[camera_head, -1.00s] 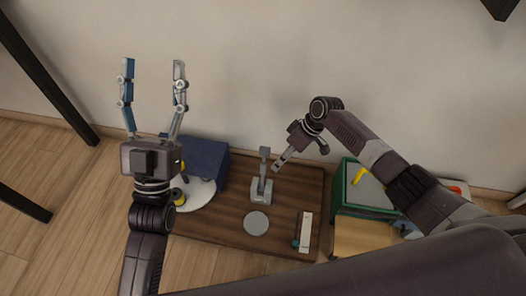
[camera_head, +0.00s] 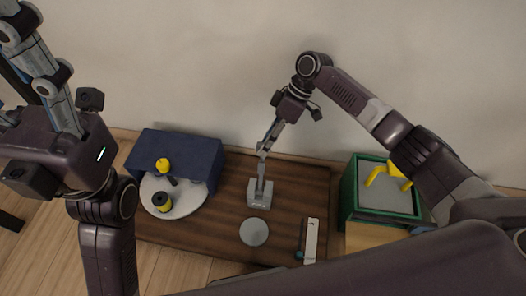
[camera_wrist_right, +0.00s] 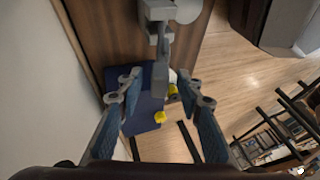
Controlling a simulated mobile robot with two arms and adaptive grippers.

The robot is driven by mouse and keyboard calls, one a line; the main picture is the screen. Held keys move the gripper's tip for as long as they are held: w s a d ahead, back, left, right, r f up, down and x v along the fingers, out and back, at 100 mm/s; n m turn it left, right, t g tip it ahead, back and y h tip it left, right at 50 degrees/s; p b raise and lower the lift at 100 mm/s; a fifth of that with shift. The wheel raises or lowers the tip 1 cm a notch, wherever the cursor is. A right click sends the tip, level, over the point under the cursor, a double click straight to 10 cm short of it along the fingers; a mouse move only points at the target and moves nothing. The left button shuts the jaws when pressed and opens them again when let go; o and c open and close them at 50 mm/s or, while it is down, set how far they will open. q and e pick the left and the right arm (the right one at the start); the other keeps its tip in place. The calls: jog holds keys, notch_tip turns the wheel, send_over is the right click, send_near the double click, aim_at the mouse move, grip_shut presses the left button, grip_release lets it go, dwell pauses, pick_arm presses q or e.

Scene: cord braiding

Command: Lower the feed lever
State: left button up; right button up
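My right gripper (camera_head: 264,146) is at the lever's upper end in the head view. In the right wrist view its two blue-grey fingers (camera_wrist_right: 160,88) stand apart, one on each side of the lever's bar, with gaps visible. My left gripper (camera_head: 20,60) is at the far left, away from the lever, its fingers apart and partly cut off by the frame.
A blue box (camera_head: 181,150) and a white disc (camera_head: 186,208) with yellow and black spools stand left of the lever. A grey round plate (camera_head: 254,232) lies in front. A white strip (camera_head: 311,241) and a green-rimmed box (camera_head: 350,190) are to the right.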

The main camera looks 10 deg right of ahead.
aim_at(261, 171)
jog(key=shift+b+x, duration=0.35)
jog(key=shift+x, duration=0.9)
jog(key=shift+c, duration=0.6)
grip_shut()
